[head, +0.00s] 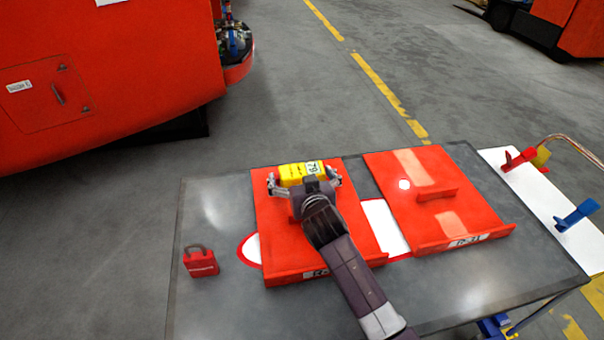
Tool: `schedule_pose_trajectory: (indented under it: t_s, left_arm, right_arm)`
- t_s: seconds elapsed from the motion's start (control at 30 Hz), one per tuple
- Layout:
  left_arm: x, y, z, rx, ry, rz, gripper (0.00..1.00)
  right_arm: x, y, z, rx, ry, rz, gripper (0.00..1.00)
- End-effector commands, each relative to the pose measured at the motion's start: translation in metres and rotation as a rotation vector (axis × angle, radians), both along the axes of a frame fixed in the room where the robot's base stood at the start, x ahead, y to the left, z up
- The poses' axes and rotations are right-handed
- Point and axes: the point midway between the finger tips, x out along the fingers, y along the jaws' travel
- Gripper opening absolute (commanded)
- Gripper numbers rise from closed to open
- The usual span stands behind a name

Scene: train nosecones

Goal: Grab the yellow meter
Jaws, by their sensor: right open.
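The yellow meter (292,174) lies near the far end of the left red panel on the grey table. It has a pale label with dark digits at its right end. My right gripper (305,183) is open over the meter, with one finger by each end of it. The palm and wrist hide the near side of the meter, so I cannot tell whether the fingers touch it. My left gripper is not in view.
A large red train nosecone (150,70) stands behind at left.

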Motion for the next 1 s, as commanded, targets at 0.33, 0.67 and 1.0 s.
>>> schedule_pose_trajectory:
  t_s: [0.33,0.67,1.0]
  left_arm:
    - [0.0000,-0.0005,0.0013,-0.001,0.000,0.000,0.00]
    - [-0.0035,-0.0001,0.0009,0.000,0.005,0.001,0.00]
    - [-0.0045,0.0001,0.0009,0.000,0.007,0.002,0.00]
  right_arm:
    - [0.0085,0.0015,-0.0039,0.000,0.000,0.000,1.00]
    - [0.0082,0.0014,-0.0041,0.000,0.001,0.000,0.71]
    - [0.0084,0.0021,-0.0026,0.002,-0.002,0.002,0.47]
